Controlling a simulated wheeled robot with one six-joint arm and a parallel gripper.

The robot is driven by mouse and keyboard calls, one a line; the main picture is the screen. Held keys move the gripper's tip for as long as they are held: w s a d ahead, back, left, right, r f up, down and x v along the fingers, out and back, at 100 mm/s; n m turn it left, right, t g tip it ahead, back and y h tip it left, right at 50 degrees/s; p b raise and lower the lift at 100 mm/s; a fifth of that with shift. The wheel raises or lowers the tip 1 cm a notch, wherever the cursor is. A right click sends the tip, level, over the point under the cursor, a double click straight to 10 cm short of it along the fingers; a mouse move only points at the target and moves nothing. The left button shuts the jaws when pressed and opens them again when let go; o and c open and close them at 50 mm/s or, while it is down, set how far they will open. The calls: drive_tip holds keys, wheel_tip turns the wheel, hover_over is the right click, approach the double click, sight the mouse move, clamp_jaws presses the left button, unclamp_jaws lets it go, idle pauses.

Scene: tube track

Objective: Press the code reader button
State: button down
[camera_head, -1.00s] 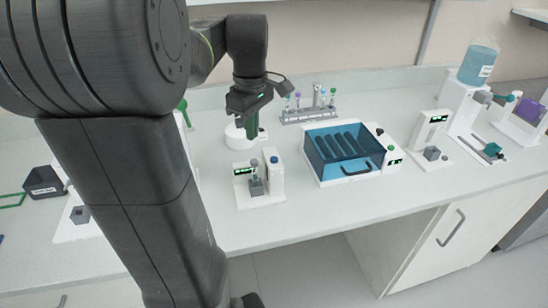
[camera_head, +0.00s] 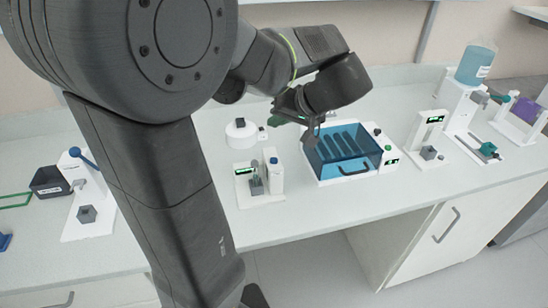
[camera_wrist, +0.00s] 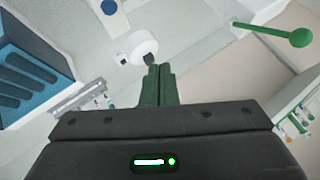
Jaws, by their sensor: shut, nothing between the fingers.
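A small white device with a green-lit display, which looks like the code reader (camera_head: 277,182), stands near the front of the bench in the head view. A blue button (camera_head: 273,160) tops its right-hand post, and a tube stands in its grey holder (camera_head: 256,184). A blue button (camera_wrist: 109,7) also shows at the top of the wrist view. My gripper (camera_head: 273,120) is above the bench behind the device, apart from it, with green fingers pointing left in the head view. In the wrist view my gripper (camera_wrist: 159,70) has its fingers together and empty.
A round white device (camera_head: 240,138) with a dark top stands behind the reader. A blue-lidded box (camera_head: 345,150) stands to the right, partly under my arm. A tube rack (camera_wrist: 82,100) and a green-knobbed lever (camera_wrist: 300,38) show in the wrist view.

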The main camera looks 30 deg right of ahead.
drive_tip(key=shift+f, duration=0.1)
drive_tip(key=b, duration=0.6)
hover_over(274, 161)
drive_tip(key=f, duration=0.7)
drive_tip(key=shift+s+d+f, duration=0.3)
drive_tip(key=shift+d, duration=0.05)
drive_tip(key=shift+f, duration=0.55)
drive_tip(key=shift+b, duration=0.3)
idle(0.6)
drive_tip(key=shift+f+b, duration=0.4)
drive_tip(key=shift+b, duration=0.05)
drive_tip(key=shift+f+b, duration=0.45)
idle(0.5)
drive_tip(key=shift+r, duration=0.15)
drive_tip(key=shift+r+p, duration=0.55)
drive_tip(key=shift+r, duration=0.2)
drive_tip(key=shift+r, duration=0.1)
